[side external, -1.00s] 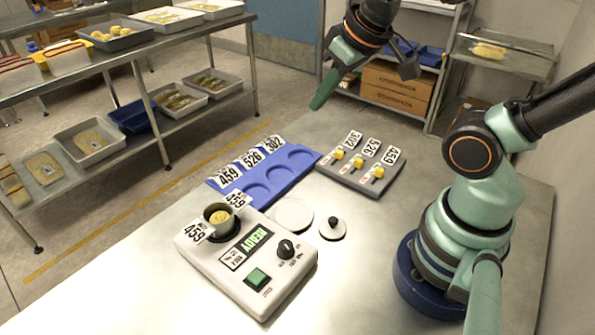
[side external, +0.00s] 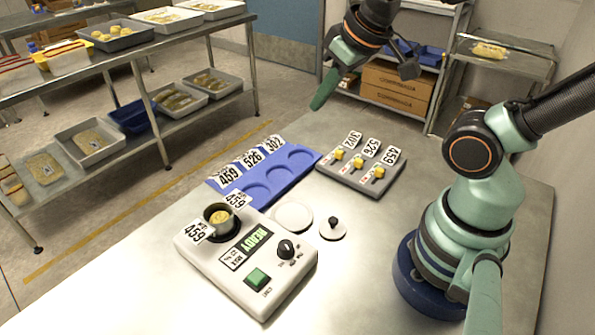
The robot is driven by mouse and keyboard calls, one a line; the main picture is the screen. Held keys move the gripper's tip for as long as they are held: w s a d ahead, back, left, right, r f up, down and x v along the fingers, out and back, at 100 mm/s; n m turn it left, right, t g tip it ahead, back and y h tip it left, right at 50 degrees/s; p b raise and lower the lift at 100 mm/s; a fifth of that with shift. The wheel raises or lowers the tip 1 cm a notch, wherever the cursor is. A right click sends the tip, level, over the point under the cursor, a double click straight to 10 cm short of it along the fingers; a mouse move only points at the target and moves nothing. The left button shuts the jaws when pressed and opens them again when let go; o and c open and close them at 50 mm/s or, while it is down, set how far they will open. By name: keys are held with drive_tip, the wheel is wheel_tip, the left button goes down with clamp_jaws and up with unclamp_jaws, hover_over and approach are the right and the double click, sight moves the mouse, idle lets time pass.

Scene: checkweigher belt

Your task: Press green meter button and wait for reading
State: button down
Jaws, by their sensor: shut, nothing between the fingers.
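The white meter (side external: 218,265) stands on the metal table with its green button (side external: 257,278) at the front, clear of my gripper. Its lit green display (side external: 252,240) appears to read "READY", upside down in this view. A black knob (side external: 286,249) sits beside the display. A small metal cup (side external: 219,218) with yellowish contents sits in the meter's dark well, with a 459 tag by it. My gripper (side external: 322,92) is shut and empty, raised high beyond the blue tray, far from the button.
A blue tray (side external: 292,178) with round recesses and tags 459, 526 and 302 lies behind the meter. A grey block (side external: 345,178) with yellow-topped pieces is to its right. A white disc (side external: 293,216) and a black-knobbed lid (side external: 332,230) lie between meter and my base.

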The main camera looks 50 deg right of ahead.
drive_tip(key=n+g+h, duration=0.5)
drive_tip(key=n+g, duration=0.6)
drive_tip(key=n, duration=0.6)
hover_over(252, 278)
wheel_tip(252, 278, down, 10)
drive_tip(key=shift+r, duration=0.25)
drive_tip(key=shift+f, duration=0.1)
drive_tip(key=shift+f, duration=4.3)
drive_tip(key=shift+f, duration=0.1)
drive_tip(key=shift+f, duration=0.35)
